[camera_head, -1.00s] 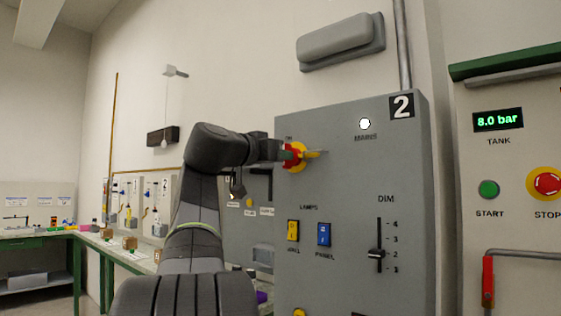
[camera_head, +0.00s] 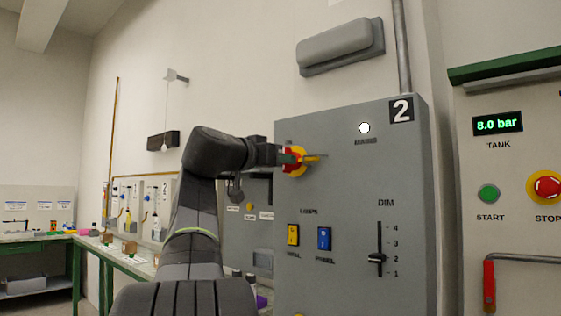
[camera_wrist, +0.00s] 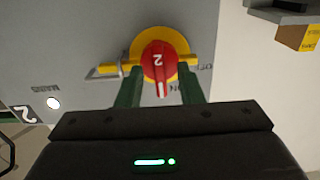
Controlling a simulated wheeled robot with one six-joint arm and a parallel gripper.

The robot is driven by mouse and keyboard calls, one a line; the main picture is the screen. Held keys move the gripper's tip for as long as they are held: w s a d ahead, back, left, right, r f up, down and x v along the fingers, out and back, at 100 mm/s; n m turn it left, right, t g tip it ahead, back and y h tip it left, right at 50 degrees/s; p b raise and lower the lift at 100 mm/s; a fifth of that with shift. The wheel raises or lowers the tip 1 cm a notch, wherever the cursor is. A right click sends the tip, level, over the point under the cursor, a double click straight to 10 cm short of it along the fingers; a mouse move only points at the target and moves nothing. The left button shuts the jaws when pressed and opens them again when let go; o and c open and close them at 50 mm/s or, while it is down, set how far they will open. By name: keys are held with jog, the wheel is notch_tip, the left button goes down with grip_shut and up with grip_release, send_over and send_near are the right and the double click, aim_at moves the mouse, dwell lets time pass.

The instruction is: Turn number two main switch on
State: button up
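The number two main switch is a red knob (camera_wrist: 158,60) marked 2 on a yellow disc (camera_wrist: 160,31), with a yellow bar (camera_wrist: 189,59) across behind it. Its white pointer line points toward the ON label in the wrist view, where the text is upside down. My gripper (camera_wrist: 160,72) has its green fingers on either side of the knob, with small gaps visible. It is open around the knob. In the head view my gripper (camera_head: 292,157) partly covers the red and yellow switch (camera_head: 299,167). The round lamp (camera_head: 364,127) above the MAINS label is bright white.
The grey panel (camera_head: 350,190) carries a 2 plate (camera_head: 401,110), a yellow rocker (camera_head: 293,235), a blue rocker (camera_head: 324,238) and a dim slider (camera_head: 377,258). To the right are a green start button (camera_head: 489,194) and a red stop button (camera_head: 547,187).

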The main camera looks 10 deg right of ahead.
jog(key=v, duration=1.3)
jog(key=shift+s+a, duration=0.15)
jog(key=x, duration=1.4)
jog(key=shift+s+a, duration=0.1)
jog(key=shift+a, duration=0.05)
